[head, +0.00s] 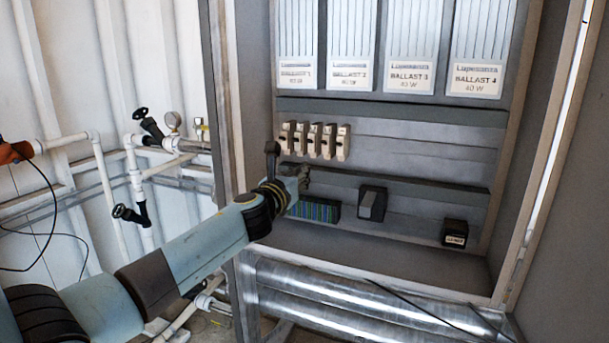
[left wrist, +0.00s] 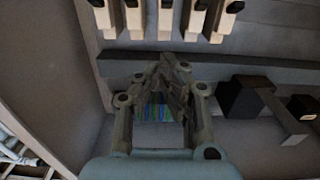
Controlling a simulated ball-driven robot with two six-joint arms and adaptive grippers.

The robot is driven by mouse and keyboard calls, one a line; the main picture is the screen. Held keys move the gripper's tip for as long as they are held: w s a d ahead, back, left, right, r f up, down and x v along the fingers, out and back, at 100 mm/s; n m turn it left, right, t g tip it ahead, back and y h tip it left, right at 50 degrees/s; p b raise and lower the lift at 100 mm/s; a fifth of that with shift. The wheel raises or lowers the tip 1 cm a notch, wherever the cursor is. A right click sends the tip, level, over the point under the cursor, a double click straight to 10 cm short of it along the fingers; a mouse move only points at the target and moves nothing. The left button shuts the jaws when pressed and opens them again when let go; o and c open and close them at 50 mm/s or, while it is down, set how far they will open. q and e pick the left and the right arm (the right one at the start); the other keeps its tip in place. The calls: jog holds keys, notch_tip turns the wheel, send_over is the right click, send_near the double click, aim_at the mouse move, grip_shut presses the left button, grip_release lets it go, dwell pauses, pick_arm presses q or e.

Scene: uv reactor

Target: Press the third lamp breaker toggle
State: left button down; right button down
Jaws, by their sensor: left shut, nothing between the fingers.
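A row of several pale breakers with dark toggles (head: 315,140) sits on the upper rail of the open cabinet. The row also shows along the top of the left wrist view, where the third breaker from the left (left wrist: 165,18) is near the middle. Their labels are too small to read. My left gripper (head: 303,173) is shut and empty, just below the row in the head view. In the left wrist view its closed fingertips (left wrist: 168,62) point up toward the breakers, with a visible gap. My right gripper is not in view.
Ballast units (head: 408,75) hang above the breakers. Below are a green-blue terminal block (head: 315,211), a dark box (head: 372,203) and a small black module (head: 455,233). Pipes and valves (head: 145,165) stand left of the cabinet; metal tubes (head: 340,295) run beneath.

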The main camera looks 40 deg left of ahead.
pick_arm(q)
jog(key=s+d+r+p, duration=0.1)
jog(key=s+r+p, duration=0.5)
jog(key=r+p, duration=0.1)
jog(key=shift+s+d, duration=0.2)
jog(key=shift+s, duration=0.15)
